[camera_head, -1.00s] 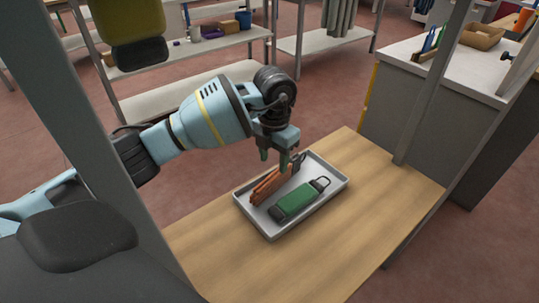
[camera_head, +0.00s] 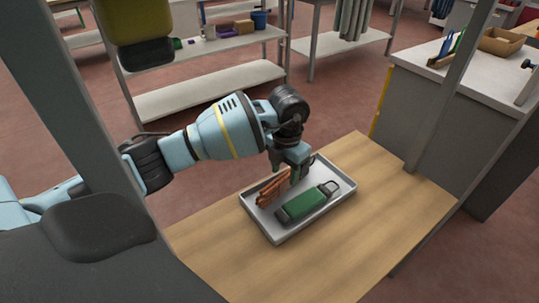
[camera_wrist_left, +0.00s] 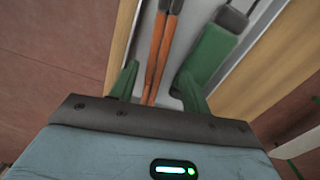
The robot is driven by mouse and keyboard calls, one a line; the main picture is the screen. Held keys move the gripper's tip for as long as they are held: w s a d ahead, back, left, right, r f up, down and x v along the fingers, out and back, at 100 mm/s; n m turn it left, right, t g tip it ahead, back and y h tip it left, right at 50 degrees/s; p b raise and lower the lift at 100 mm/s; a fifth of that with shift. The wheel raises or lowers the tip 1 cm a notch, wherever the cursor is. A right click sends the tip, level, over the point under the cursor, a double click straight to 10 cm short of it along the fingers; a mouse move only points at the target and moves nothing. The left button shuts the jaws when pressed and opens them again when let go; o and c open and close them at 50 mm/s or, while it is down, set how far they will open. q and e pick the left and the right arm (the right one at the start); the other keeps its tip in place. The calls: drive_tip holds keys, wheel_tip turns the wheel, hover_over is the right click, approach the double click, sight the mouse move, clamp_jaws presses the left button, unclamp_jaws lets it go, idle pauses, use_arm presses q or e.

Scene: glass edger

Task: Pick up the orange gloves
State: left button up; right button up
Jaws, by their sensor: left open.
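A long, narrow orange item (camera_head: 273,188) lies in a grey tray (camera_head: 262,217) on the wooden table. In the left wrist view it shows as two orange strips (camera_wrist_left: 157,45) with dark parts at the far end; I cannot tell from its shape whether it is gloves. My left gripper (camera_head: 284,171) is low over the tray at the far end of the orange item. In the wrist view its open green fingers (camera_wrist_left: 156,86) stand either side of the strips, with gaps. Contact cannot be seen. My right gripper is out of view.
A green item with a dark loop (camera_head: 302,203) lies in the tray close beside the orange one. The wooden table (camera_head: 235,260) is bare around the tray. A grey post (camera_head: 450,90) rises at the right; shelves (camera_head: 210,90) stand behind.

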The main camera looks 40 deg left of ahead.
sight(284, 178)
use_arm(q)
wheel_tip(284, 178, down, 4)
drive_tip(key=shift+r, duration=0.2)
drive_tip(key=shift+c, duration=0.5)
clamp_jaws()
drive_tip(key=shift+r, duration=0.2)
drive_tip(key=shift+r, duration=0.65)
wheel_tip(284, 178, up, 2)
drive_tip(key=shift+s+r, duration=0.1)
drive_tip(key=s+d, duration=0.2)
drive_tip(key=s, duration=0.2)
drive_tip(key=s+d, duration=0.2)
drive_tip(key=s, duration=0.3)
drive_tip(key=s+d+r, duration=0.1)
drive_tip(key=s+d, duration=0.2)
drive_tip(key=s, duration=0.2)
drive_tip(key=shift+s, duration=0.1)
